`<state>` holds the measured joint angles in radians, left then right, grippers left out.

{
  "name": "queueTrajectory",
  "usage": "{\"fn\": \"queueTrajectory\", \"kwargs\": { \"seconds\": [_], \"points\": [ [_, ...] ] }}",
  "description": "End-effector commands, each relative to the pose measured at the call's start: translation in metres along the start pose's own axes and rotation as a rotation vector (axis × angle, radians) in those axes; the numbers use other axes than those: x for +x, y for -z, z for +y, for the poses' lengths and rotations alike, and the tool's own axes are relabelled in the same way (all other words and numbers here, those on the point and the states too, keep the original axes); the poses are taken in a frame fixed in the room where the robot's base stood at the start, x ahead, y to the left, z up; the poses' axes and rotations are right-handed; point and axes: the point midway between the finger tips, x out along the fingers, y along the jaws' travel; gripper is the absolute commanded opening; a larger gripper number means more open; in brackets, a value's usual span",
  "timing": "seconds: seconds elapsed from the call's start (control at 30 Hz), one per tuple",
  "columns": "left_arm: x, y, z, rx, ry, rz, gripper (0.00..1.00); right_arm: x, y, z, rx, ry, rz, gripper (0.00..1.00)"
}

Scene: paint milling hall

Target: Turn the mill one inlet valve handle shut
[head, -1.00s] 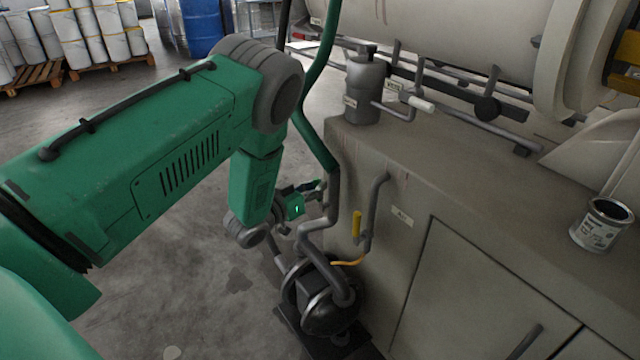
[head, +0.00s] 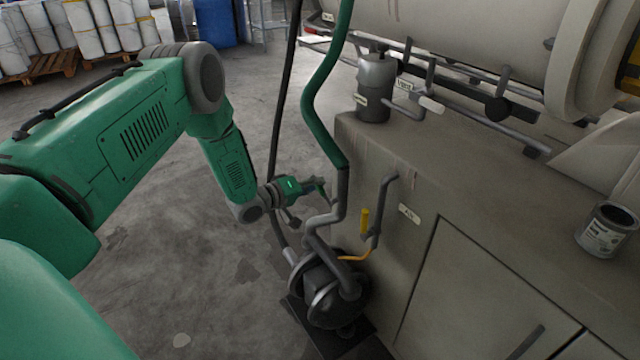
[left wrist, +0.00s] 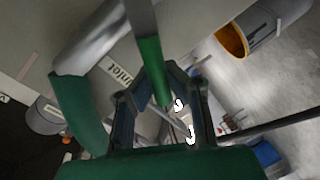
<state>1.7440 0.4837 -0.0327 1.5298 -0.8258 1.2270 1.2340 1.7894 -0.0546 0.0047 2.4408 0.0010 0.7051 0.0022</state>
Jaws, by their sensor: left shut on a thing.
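My left gripper (head: 322,188) is beside the grey and green riser pipe (head: 341,185) at the left end of the mill cabinet. In the left wrist view, my left gripper (left wrist: 164,92) has its two dark fingers closed around a green-sleeved lever (left wrist: 152,68), seemingly the inlet valve handle. The lever runs from the top of the view down between the fingers. A white label (left wrist: 117,76), its text appearing to read inlet, lies beside it. In the head view the pipe and gripper hide the handle, and its angle cannot be told. My right gripper is not in view.
A yellow-handled valve (head: 365,221) is just right of the gripper. A dark pump (head: 335,294) stands below on the floor. A black hose (head: 281,120) hangs close behind the wrist. A paint can (head: 604,230) stands on the cabinet. Floor at left is clear.

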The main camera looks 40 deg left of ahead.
Motion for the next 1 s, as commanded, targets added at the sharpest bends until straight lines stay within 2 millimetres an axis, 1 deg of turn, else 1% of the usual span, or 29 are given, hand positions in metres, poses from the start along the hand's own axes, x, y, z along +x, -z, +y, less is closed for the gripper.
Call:
{"fn": "queueTrajectory", "kwargs": {
  "seconds": [0.03, 0.07, 0.3, 0.5, 0.73, 1.0],
  "points": [
    [0.000, 0.006, -0.005, -0.040, 0.000, 0.007, 0.00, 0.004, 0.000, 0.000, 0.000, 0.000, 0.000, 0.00],
    [0.001, 0.006, -0.007, -0.066, -0.001, 0.002, 0.00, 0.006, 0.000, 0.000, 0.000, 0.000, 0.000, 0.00],
    [0.003, 0.004, -0.020, -0.253, -0.001, -0.035, 0.00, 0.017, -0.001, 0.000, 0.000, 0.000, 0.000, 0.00],
    [0.005, 0.002, -0.027, -0.362, 0.000, -0.057, 0.00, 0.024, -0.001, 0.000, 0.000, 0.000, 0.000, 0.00],
    [0.005, 0.001, -0.030, -0.430, 0.000, -0.070, 0.00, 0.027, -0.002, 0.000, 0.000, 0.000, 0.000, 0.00],
    [0.005, 0.001, -0.031, -0.450, 0.001, -0.073, 0.00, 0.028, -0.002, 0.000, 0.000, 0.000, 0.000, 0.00]
  ]
}}
